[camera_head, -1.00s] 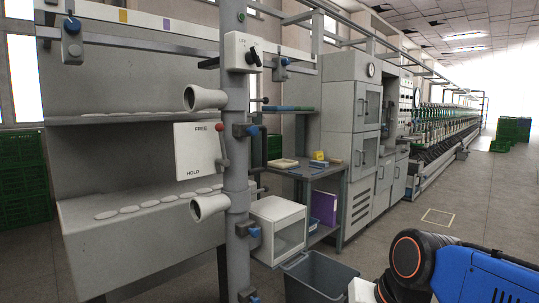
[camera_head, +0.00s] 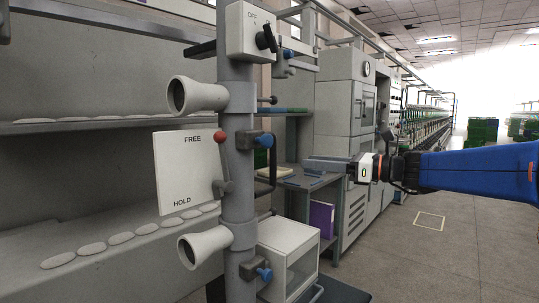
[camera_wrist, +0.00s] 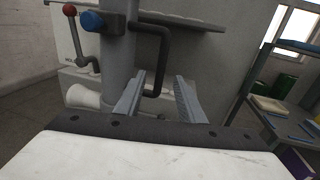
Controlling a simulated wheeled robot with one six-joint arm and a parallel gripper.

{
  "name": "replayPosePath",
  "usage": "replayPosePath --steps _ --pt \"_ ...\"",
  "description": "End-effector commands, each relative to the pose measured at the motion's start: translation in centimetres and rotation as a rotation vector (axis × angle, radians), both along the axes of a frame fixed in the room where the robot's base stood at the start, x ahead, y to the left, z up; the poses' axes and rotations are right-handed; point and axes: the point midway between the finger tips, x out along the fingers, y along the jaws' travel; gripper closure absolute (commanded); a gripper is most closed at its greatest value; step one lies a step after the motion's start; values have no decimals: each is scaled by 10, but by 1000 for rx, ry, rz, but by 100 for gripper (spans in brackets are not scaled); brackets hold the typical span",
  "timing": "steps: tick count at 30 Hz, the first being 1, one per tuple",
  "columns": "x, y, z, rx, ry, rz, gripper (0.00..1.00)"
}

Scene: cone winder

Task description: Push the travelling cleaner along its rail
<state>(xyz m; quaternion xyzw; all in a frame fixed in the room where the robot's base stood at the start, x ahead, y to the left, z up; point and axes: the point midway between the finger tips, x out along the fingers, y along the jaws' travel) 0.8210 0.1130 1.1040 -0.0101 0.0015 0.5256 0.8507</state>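The travelling cleaner (camera_head: 238,110) is a grey upright post with two pale funnel nozzles. Its white plate (camera_head: 185,172) reads FREE at the top and HOLD at the bottom. A lever with a red knob (camera_head: 220,137) stands up, with its knob by FREE; the knob also shows in the wrist view (camera_wrist: 69,10). A dark bent handle (camera_head: 272,165) sits on the post's right side and shows ahead in the wrist view (camera_wrist: 164,50). My gripper (camera_head: 309,163) is right of the handle, pointing left at it. In the wrist view its fingers (camera_wrist: 160,84) are apart and empty, short of the handle.
A switch box (camera_head: 248,32) with a black knob is high on the post. Grey cabinets (camera_head: 335,100) are behind. The floor at right is clear.

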Motion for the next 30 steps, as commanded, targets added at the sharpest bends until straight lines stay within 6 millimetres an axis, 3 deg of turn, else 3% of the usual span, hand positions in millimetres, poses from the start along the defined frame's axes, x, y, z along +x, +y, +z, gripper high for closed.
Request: replayPosePath --steps 8,30 --pt "11 15 4 22 10 0 64" --pt "64 122 3 18 10 0 64"
